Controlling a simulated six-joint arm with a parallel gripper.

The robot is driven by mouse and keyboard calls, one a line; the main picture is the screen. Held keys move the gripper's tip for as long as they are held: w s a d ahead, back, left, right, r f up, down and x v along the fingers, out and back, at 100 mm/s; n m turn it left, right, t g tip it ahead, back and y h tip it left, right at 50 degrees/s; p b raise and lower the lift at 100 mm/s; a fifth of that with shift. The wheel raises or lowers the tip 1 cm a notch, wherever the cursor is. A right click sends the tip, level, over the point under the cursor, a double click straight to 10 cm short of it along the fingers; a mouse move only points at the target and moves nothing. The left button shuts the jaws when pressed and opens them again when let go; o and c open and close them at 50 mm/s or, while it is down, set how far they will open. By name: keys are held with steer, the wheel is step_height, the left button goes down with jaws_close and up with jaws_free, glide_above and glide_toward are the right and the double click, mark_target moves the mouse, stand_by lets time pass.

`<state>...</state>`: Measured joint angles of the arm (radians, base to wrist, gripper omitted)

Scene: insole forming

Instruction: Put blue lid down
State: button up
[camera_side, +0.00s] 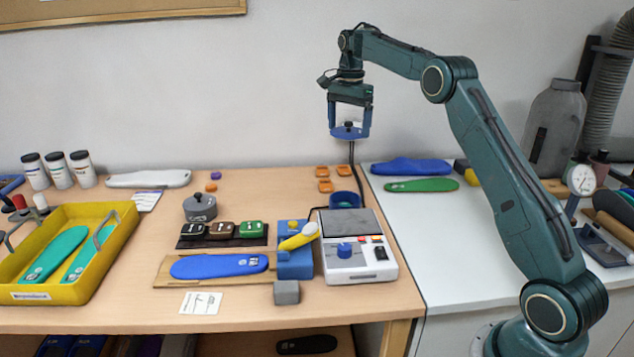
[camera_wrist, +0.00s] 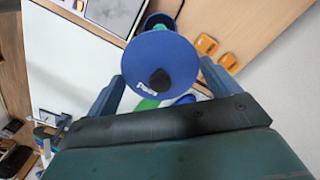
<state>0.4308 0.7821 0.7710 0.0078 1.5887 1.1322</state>
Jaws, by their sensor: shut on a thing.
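The blue lid (camera_side: 349,131) is a round disc with a dark knob, held level high above the table. My gripper (camera_side: 350,126) is shut on it, one finger at each side. The wrist view shows the lid (camera_wrist: 150,55) from above between the fingers, with a pale label near its rim. A blue round pot (camera_side: 345,200) stands on the wooden table below, behind the white device. In the wrist view the pot's rim (camera_wrist: 157,20) shows partly past the lid, with a green inside; the lid hides the rest.
Orange blocks (camera_side: 325,178) lie beside the pot. A white device (camera_side: 356,246) with a grey plate stands in front of it. A blue insole (camera_side: 410,166) and a green insole (camera_side: 421,185) lie on the white table at right. A dark cable (camera_side: 352,165) runs up the wall behind.

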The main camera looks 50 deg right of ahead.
mark_target(301, 216)
steer(key=w+a+f+n, duration=0.3)
steer(key=w+a+n, duration=0.1)
steer(key=w+a, duration=0.4)
steer(key=shift+a+f+n, duration=0.3)
steer(key=shift+a+f, duration=0.1)
steer(key=shift+a, duration=0.8)
steer(key=shift+f, duration=0.1)
steer(key=shift+f, duration=9.85)
steer(key=shift+f, duration=0.1)
steer(key=o, duration=0.7)
steer(key=shift+o, duration=0.2)
